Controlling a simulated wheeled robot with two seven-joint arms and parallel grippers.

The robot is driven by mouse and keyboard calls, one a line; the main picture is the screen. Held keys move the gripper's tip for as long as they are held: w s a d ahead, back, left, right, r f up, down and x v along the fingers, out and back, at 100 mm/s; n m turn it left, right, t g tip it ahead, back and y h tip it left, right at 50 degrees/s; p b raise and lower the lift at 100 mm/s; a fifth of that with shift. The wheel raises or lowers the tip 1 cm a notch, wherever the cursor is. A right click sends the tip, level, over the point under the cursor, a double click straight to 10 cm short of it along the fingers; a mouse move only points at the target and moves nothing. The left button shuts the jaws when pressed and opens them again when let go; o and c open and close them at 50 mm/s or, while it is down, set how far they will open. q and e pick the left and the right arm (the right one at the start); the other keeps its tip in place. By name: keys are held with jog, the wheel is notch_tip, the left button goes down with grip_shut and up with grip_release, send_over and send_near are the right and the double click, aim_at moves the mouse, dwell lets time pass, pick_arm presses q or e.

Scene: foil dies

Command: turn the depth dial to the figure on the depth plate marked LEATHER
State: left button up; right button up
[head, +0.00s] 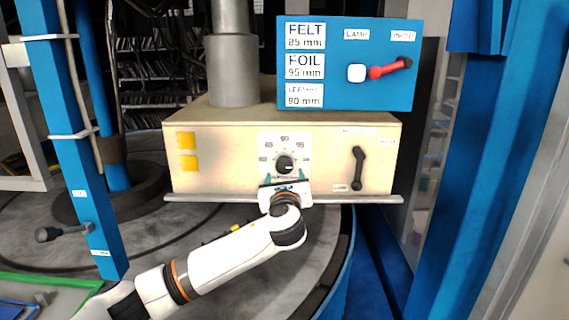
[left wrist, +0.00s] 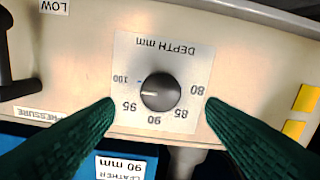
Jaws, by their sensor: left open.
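The depth dial (head: 285,164) is a round black knob on a white scale marked 80 to 100 on the beige machine front. In the left wrist view the dial (left wrist: 160,92) appears upside down; its white mark points left, between 95 and 100. The depth plate marked LEATHER (head: 304,95) reads 90 mm, below FELT 85 mm and FOIL 95 mm; part of it also shows in the left wrist view (left wrist: 126,167). My left gripper (head: 285,180) is open in front of the dial, its green fingers (left wrist: 160,103) either side, apart from the knob. My right gripper is out of view.
A black lever (head: 357,168) is right of the dial. The blue panel (head: 345,100) above carries a white button (head: 357,73) and a red-handled lever (head: 390,69). Yellow blocks (head: 187,141) are at the left. A metal ledge (head: 350,199) runs along the bottom. Blue posts stand either side.

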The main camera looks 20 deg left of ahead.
aim_at(284, 168)
pick_arm(q)
jog(key=p+x, duration=0.1)
jog(key=x, duration=0.6)
jog(key=shift+w+f, duration=0.15)
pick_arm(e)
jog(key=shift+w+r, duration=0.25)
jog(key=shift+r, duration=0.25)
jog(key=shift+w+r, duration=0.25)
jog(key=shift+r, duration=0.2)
pick_arm(q)
jog(key=c, duration=1)
